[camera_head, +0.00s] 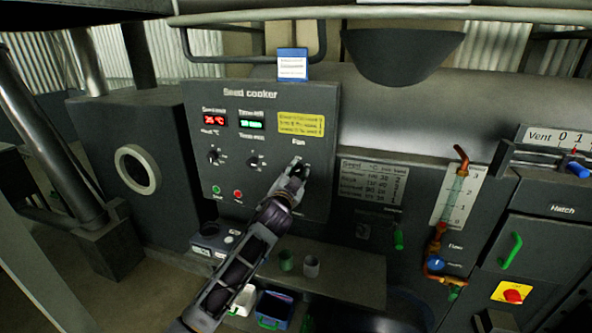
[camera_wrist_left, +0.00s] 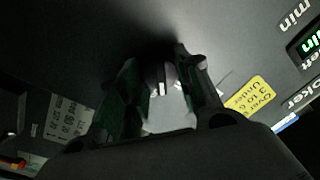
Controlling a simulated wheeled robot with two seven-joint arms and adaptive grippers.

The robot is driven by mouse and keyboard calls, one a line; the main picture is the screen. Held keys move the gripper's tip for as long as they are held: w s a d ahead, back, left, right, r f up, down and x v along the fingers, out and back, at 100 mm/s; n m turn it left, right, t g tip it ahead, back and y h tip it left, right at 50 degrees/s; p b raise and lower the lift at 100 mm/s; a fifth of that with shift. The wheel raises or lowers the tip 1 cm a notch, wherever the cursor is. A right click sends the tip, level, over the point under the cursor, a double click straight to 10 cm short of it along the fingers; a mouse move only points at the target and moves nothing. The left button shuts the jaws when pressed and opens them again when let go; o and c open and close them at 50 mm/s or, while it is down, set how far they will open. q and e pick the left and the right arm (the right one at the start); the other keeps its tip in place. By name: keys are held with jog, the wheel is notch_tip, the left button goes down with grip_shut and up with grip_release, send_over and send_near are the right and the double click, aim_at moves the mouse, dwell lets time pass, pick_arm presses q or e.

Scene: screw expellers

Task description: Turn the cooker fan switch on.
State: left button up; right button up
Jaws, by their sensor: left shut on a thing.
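The seed cooker panel (camera_head: 235,97) is a dark grey box front with displays, knobs and buttons. The fan switch sits under the "Fan" label at its right side and is mostly hidden by my left gripper (camera_head: 298,170) in the head view. In the left wrist view the fan switch (camera_wrist_left: 161,86) is a dark knob with a white mark, between the two fingers of my left gripper (camera_wrist_left: 160,78). The left gripper is shut on the knob. The knob's setting is hard to read. My right gripper is not in view.
Two dial knobs (camera_head: 215,156) and green and red buttons (camera_head: 238,194) are left of the gripper. A yellow label (camera_head: 300,124) is above. A shelf with small cups (camera_head: 311,266) is below. A green-handled lever (camera_head: 398,240) is at right.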

pick_arm(q)
jog(key=shift+m+p, duration=0.35)
jog(key=shift+m, duration=0.85)
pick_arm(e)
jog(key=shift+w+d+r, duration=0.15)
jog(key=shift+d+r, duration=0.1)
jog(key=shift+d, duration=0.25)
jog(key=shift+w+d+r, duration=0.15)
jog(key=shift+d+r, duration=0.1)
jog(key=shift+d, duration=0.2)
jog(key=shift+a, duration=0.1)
pick_arm(q)
jog(key=o, duration=0.7)
jog(key=shift+o, duration=1.7)
jog(key=v, duration=1.2)
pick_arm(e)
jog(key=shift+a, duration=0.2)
pick_arm(q)
jog(key=shift+a, duration=0.1)
